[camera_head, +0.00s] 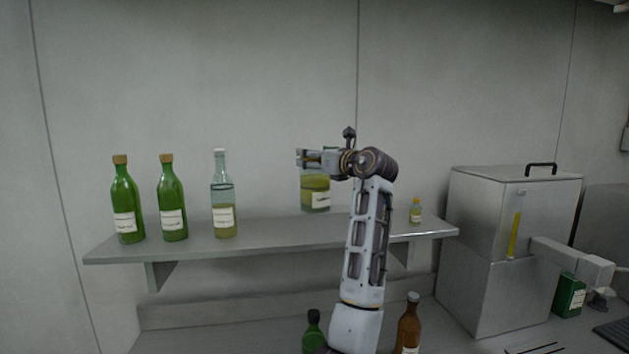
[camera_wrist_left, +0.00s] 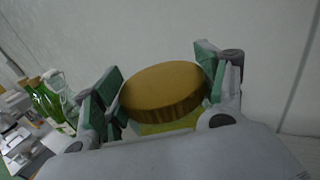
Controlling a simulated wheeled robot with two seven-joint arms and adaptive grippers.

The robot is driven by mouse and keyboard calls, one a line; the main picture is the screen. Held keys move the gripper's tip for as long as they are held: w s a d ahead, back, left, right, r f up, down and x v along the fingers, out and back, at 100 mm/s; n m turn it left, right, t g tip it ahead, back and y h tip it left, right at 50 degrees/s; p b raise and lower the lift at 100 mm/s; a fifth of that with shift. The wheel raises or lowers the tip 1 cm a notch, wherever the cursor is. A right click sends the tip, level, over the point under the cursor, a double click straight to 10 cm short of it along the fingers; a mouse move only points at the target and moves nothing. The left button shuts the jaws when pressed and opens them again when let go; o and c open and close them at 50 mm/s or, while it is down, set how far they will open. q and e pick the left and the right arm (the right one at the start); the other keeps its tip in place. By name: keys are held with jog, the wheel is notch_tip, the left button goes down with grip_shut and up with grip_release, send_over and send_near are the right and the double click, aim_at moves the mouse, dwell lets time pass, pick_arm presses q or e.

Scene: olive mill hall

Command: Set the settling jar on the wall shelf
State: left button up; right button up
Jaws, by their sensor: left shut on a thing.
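The settling jar (camera_head: 315,194) holds yellow-green liquid and has a white label. It is upright over the middle of the wall shelf (camera_head: 275,232). My left gripper (camera_head: 308,158) is shut on the jar near its top. In the left wrist view the gold lid (camera_wrist_left: 165,92) sits between the two green-padded fingers of my left gripper (camera_wrist_left: 160,88). The jar's base appears at or just above the back of the shelf; I cannot tell whether it touches. My left forearm hides part of the shelf right of the jar. My right gripper is not in view.
Two green bottles (camera_head: 172,205) and a clear bottle (camera_head: 223,215) stand on the shelf's left half. A small yellow bottle (camera_head: 416,211) stands near its right end. A brown bottle (camera_head: 409,325) is below. A metal tank (camera_head: 485,205) stands at the right.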

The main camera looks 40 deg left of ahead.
aim_at(315, 177)
pick_arm(q)
jog(key=shift+f, duration=0.9)
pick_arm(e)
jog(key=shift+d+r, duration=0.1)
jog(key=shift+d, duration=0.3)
pick_arm(q)
jog(key=shift+f, duration=2)
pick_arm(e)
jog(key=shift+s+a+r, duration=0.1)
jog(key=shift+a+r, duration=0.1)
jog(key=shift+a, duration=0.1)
pick_arm(q)
jog(key=shift+f, duration=0.1)
